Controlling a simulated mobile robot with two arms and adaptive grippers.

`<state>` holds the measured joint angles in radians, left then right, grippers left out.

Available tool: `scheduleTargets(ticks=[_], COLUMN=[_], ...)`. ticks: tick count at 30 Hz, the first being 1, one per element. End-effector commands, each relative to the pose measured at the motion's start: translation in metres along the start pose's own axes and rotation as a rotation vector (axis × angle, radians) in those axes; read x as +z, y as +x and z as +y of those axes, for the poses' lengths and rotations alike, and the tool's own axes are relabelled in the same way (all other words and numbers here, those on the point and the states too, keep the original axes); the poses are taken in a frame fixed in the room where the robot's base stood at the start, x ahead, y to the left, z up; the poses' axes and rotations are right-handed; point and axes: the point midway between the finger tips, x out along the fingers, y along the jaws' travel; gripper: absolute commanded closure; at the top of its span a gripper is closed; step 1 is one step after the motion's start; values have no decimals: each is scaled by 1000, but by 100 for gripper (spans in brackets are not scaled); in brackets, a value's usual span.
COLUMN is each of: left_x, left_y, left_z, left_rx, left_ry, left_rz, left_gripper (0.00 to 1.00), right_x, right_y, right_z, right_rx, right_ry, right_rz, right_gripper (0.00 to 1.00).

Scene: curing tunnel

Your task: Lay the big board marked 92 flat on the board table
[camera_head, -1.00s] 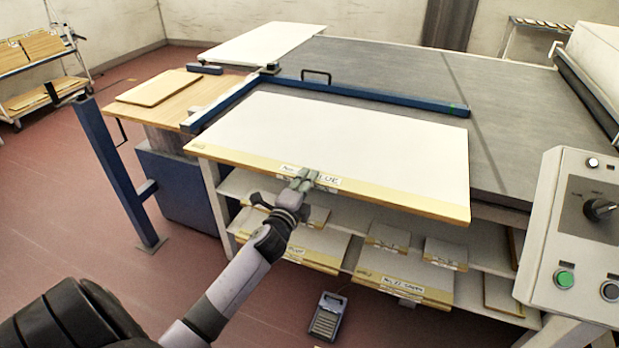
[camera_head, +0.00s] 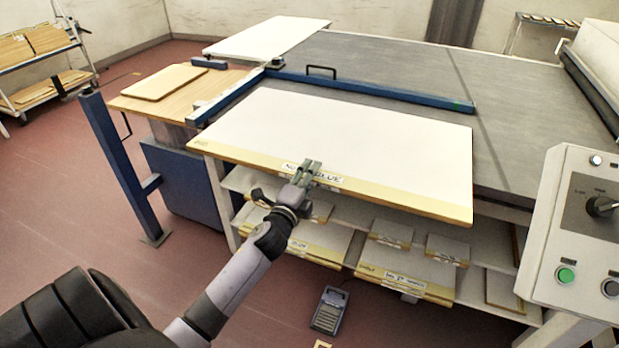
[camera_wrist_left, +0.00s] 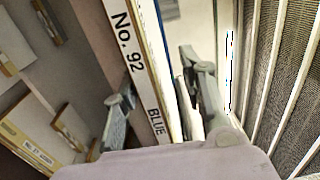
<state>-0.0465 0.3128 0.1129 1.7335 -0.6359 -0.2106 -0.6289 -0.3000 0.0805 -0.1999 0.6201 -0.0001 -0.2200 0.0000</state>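The big board (camera_head: 350,135), with a white top and a yellow front edge, lies flat, overhanging the front of the table. Its label, No. 92 BLUE, shows in the left wrist view (camera_wrist_left: 135,62) and is partly covered by my gripper in the head view. My left gripper (camera_head: 311,168) is at the middle of the board's front edge, one finger over the top. In the left wrist view the edge passes between my two spread fingers (camera_wrist_left: 160,95). Firm contact on both sides is not clear. My right gripper is not in view.
A blue fence bar (camera_head: 370,90) runs behind the board on the grey table surface (camera_head: 400,65). Shelves below hold several smaller boards (camera_head: 405,280). A control panel (camera_head: 585,230) stands at the right. A foot pedal (camera_head: 329,310) is on the floor.

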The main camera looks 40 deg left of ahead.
Motion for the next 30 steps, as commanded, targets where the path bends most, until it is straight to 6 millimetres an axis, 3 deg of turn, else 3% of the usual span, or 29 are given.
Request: scheduleTargets(ticks=[5,6,11,24,30], left_x=[-1,1,1,1,0], left_y=[0,-4,-11,-96,-117], left_z=[0,19,16,4,1], left_rx=[-1,38,31,9,2], left_ry=[-1,-4,-3,-1,-1], left_rz=[2,-10,-8,-3,-1], left_gripper=[61,61,61,61,61], right_x=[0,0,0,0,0], right_y=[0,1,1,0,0], right_z=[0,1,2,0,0], right_rx=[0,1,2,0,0], right_ry=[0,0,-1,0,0], right_rz=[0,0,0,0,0], right_gripper=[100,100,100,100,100])
